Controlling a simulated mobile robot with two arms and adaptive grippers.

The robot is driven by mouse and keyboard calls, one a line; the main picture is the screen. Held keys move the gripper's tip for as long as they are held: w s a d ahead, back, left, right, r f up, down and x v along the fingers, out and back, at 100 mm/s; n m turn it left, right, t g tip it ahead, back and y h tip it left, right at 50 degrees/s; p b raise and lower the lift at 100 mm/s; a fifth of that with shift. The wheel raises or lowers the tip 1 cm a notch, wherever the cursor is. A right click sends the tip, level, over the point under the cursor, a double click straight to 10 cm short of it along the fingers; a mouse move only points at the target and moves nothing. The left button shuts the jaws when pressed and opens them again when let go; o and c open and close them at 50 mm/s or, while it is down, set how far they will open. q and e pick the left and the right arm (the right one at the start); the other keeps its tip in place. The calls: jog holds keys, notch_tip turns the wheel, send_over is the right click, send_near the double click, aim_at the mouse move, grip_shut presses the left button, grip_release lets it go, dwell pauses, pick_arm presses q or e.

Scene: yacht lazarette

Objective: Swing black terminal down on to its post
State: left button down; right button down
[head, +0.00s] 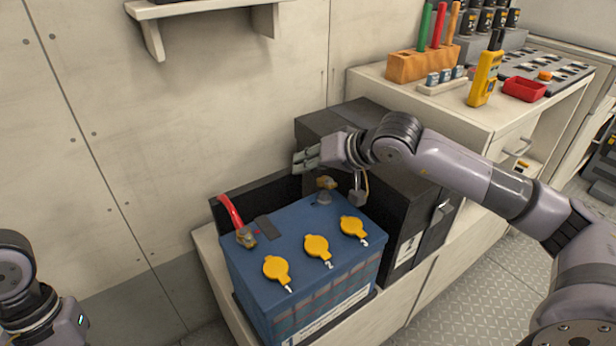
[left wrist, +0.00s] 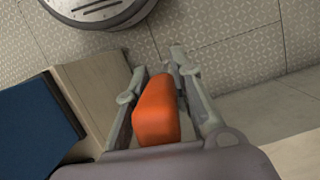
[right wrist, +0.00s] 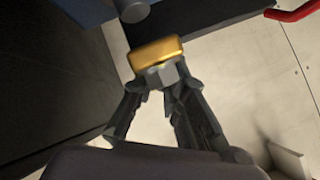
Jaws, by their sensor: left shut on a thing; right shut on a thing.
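The blue battery (head: 300,245) stands in a tray, with yellow caps on top. The brass black-cable terminal (head: 326,183) is at its back right, over or beside a grey post (head: 323,199); I cannot tell if they touch. In the right wrist view the terminal (right wrist: 157,52) lies at my fingertips, apart from the post (right wrist: 132,9) in the picture. My right gripper (head: 306,160) is shut on the terminal, at its grey nut. Its black cable is not clearly visible. My left gripper (left wrist: 158,85) is shut on an orange object (left wrist: 157,108); its fingers are outside the head view.
A red cable (head: 231,212) ends at a terminal (head: 246,237) on the battery's left. A black box (head: 400,215) stands close on the right. A wall is directly behind. A bench at the right holds a yellow handheld device (head: 484,78) and a red tray (head: 523,90).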

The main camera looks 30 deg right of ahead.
jog(key=shift+s+a+f+b, duration=0.1)
jog(key=shift+f+b, duration=0.1)
jog(key=shift+b, duration=0.15)
jog(key=c, duration=1.7)
grip_release()
jog(key=shift+r, duration=0.1)
jog(key=shift+o, duration=0.2)
jog(key=shift+s+d+r, duration=0.25)
jog(key=shift+s, duration=0.1)
jog(key=v, duration=1.1)
jog(key=shift+s+f, duration=0.1)
